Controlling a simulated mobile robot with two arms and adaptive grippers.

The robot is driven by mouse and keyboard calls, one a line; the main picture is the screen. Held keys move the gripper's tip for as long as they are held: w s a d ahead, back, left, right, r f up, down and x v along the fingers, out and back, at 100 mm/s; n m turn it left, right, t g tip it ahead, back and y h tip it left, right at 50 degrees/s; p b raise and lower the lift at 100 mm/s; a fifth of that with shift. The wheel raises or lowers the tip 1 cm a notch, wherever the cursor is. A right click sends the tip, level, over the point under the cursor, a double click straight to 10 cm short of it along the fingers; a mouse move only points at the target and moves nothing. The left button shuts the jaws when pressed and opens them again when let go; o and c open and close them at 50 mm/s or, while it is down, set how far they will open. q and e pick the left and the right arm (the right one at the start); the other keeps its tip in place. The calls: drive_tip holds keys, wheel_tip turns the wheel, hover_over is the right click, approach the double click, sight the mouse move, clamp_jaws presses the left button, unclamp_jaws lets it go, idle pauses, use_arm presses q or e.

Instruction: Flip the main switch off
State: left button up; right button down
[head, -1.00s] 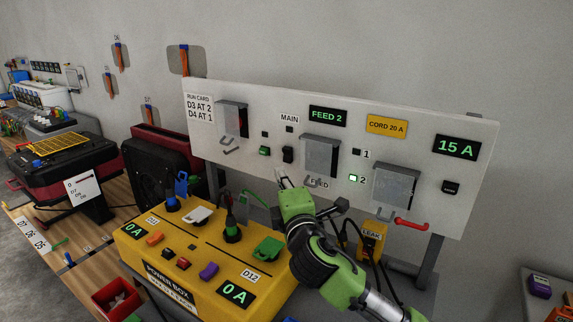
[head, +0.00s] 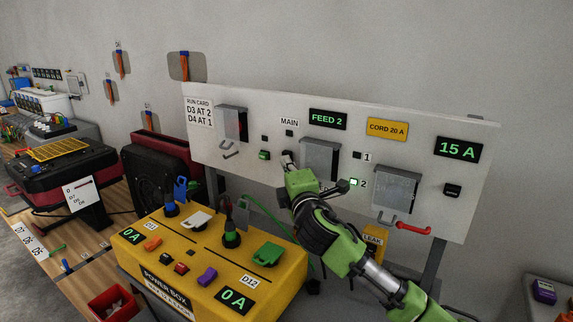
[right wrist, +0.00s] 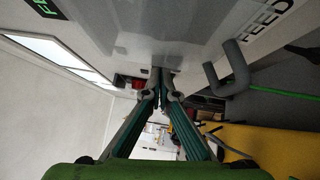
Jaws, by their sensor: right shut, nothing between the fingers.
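The white panel (head: 330,103) carries a MAIN label (head: 289,122) with a small dark switch (head: 288,153) below it. My right gripper (head: 288,163) is shut and empty, with its tips right at this switch and covering its lower part. I cannot tell whether they touch it, or which way the switch is set. In the right wrist view the closed fingertips (right wrist: 160,88) point along the panel face, and the switch is largely hidden behind them. My left gripper is not in view.
A clear cover (head: 319,160) is just right of the gripper, and a green button (head: 264,155) is to its left. A grey hook (right wrist: 228,72) juts out near the fingers. The yellow power box (head: 210,250) stands below. FEED 2 and 15 A displays are lit.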

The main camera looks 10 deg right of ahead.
drive_tip(key=shift+w+d+r+m+g+p, duration=0.15)
drive_tip(key=shift+r+p, duration=0.15)
drive_tip(key=shift+p, duration=0.3)
drive_tip(key=shift+w+d+r+m+g+p, duration=0.15)
drive_tip(key=shift+r+p, duration=0.1)
drive_tip(key=shift+p, duration=0.35)
drive_tip(key=s, duration=1.2)
drive_tip(key=shift+s+a+f, duration=0.15)
drive_tip(key=shift+s+f, duration=0.05)
drive_tip(key=shift+f, duration=0.25)
drive_tip(key=shift+r, duration=0.1)
